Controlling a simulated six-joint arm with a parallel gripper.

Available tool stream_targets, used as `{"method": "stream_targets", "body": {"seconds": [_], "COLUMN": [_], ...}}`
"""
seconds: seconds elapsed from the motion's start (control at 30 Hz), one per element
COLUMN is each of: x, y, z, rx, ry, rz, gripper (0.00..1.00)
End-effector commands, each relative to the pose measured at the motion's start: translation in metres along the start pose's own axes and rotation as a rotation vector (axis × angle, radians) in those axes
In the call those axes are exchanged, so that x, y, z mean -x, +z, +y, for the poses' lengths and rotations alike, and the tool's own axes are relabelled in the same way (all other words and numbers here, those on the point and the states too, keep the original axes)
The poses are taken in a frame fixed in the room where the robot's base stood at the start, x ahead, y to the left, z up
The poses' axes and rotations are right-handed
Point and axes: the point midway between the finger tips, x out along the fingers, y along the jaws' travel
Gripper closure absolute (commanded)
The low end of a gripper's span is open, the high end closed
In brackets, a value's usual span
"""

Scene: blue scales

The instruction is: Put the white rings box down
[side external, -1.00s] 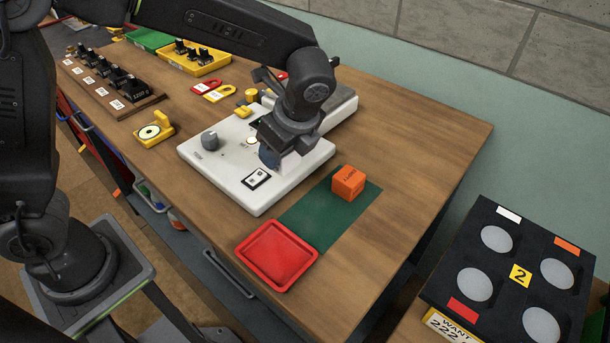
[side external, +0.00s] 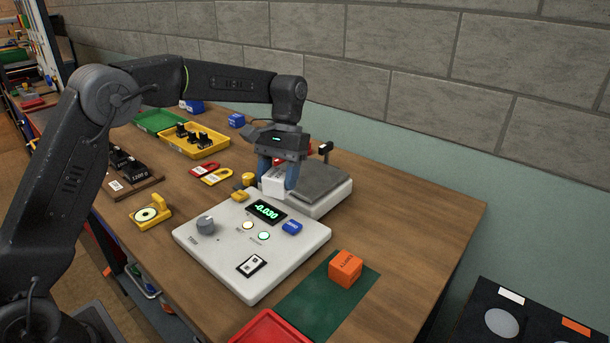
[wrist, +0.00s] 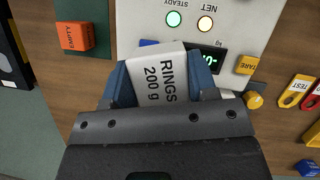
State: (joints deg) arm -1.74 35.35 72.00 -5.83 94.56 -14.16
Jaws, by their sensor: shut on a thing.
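My gripper (side external: 278,182) is shut on the white rings box (side external: 272,181), with a blue finger on either side. In the wrist view the box (wrist: 160,80) reads "RINGS 200 g" and lies between the fingers (wrist: 160,84). The box hangs near the back edge of the scale's white console (side external: 215,262), beside the grey weighing plate (side external: 322,181). I cannot tell exactly how high it is or whether it touches anything. The display (side external: 266,212) reads -0.030. The console has a lit green STEADY light (side external: 264,236).
An orange EMPTY box (side external: 345,268) sits on a green mat (side external: 318,300). A red tray (side external: 268,330) is at the front. Bare wood lies right of the scale.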

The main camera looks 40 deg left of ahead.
Motion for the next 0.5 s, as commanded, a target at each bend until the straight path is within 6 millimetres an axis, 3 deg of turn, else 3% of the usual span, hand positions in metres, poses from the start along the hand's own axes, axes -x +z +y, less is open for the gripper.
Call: {"method": "stream_targets", "body": {"seconds": [0.5], "x": [0.057], "y": [-0.063], "z": [-0.057], "rx": [1.265], "ry": [0.53], "rz": [0.005], "gripper": [0.75]}}
